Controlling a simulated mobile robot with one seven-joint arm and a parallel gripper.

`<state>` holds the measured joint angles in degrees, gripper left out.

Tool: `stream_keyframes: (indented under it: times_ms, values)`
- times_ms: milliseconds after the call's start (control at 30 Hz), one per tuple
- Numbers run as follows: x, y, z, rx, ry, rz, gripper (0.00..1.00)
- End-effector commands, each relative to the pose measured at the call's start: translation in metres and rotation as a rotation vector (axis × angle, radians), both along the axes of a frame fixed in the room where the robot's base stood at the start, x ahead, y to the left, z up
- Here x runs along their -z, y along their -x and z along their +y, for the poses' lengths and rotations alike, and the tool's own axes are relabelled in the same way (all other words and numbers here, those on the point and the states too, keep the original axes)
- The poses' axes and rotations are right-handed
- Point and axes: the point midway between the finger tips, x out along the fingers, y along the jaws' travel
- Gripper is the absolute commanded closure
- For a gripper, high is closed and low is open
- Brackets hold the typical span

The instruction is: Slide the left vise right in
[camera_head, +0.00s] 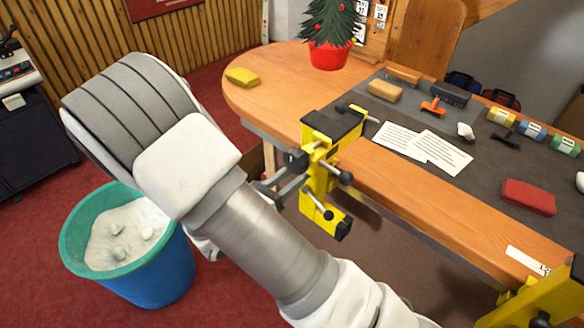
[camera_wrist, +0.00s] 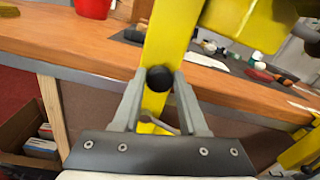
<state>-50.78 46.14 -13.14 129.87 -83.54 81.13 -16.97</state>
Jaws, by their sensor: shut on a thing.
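The left vise (camera_head: 318,185) is yellow with black parts and sits on the near edge of the wooden table, toward its left end. A black knob on a bar sticks out from it toward my gripper (camera_head: 284,180). In the wrist view, the yellow left vise (camera_wrist: 165,55) fills the middle, and its round black knob (camera_wrist: 159,78) lies between my fingertips. My gripper (camera_wrist: 159,92) is shut on this knob. My arm hides part of the floor. I cannot tell exactly how far the vise stands out from the table edge.
A second yellow vise (camera_head: 545,298) is at the lower right edge of the table (camera_head: 420,205). A blue bin with a green rim (camera_head: 75,235) stands on the floor at left. A dark mat (camera_head: 470,185) holds papers and tools. A potted tree (camera_head: 328,52) stands at the back.

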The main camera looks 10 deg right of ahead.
Motion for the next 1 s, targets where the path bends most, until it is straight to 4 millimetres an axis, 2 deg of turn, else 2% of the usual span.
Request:
stream_keyframes:
  times_ms: [733, 767, 900, 1000]
  values:
    - [0.0021, 0.0098, -0.0069, 0.006, 0.001, 0.008, 1.00]
    - [0.0022, 0.0098, -0.0069, 0.006, 0.001, 0.008, 0.52]
    - [0.0017, 0.0089, -0.0063, 0.004, 0.001, 0.005, 0.28]
    - [0.0011, 0.0083, -0.0060, 0.002, 0.001, 0.004, 0.28]
